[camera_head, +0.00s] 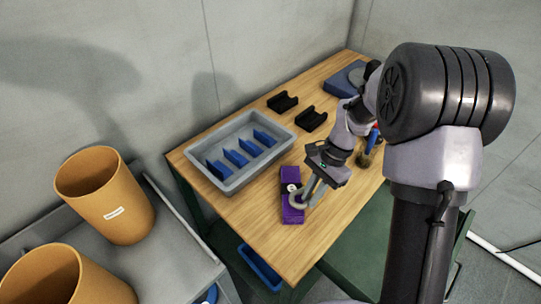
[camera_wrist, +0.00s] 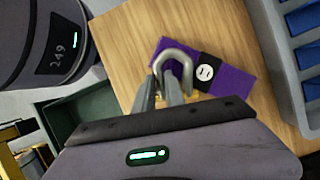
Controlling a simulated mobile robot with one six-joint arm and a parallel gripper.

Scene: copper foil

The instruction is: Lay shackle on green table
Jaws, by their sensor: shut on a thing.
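My gripper (camera_head: 309,193) is over the front part of a wood-topped table (camera_head: 262,222) with a green frame. In the wrist view, my gripper (camera_wrist: 161,90) is shut on a grey, U-shaped shackle (camera_wrist: 178,52), its curved end pointing away from the wrist. The shackle (camera_head: 298,203) looks small in the head view, in front of a purple box (camera_head: 292,214). The box also shows in the wrist view (camera_wrist: 232,82), lying on the wood with a dark band and a round white face mark. I cannot tell whether the shackle touches the box or table.
A grey tray (camera_head: 230,186) with blue dividers stands left of the purple box. Two black holders (camera_head: 311,120) and a blue-grey item (camera_head: 345,79) lie farther back. Orange bins (camera_head: 104,194) stand on a grey surface at left. Bare wood lies in front of the tray.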

